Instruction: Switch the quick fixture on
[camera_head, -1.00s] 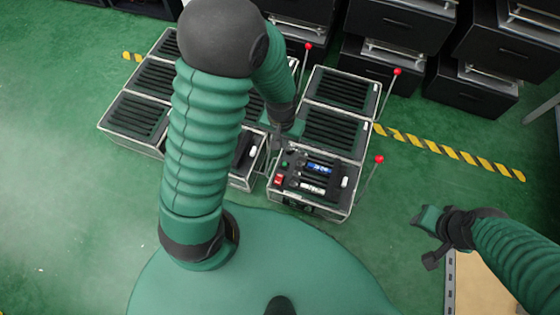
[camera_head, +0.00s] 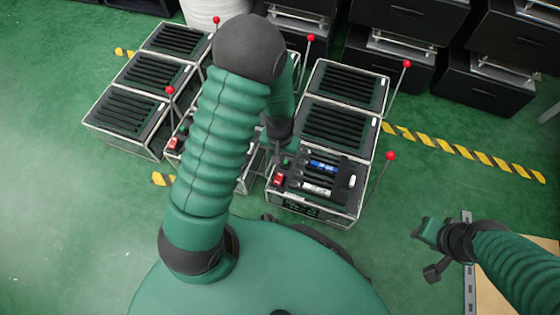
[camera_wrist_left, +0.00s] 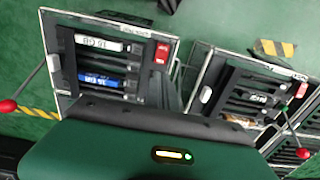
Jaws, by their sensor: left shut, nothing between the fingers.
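A near fixture (camera_head: 318,190) stands right of my left arm, with blue and white labelled bars, a red switch (camera_head: 279,180) on its left and a red-tipped lever (camera_head: 390,156) standing at its right. Its red switch also shows in the left wrist view (camera_wrist_left: 162,53). I cannot tell which fixture is the quick one. My left gripper (camera_head: 278,156) is shut and empty, above the near fixture's left back corner; contact cannot be told. My right gripper (camera_head: 430,245) is off to the right, away from the fixtures; its jaws are unclear.
A second fixture with a red switch (camera_head: 173,143) and red-tipped lever (camera_head: 170,90) is partly hidden behind my left arm. Several slatted boxes (camera_head: 335,124) stand behind. Black drawer units (camera_head: 405,30) fill the back. Green floor is free at left and right.

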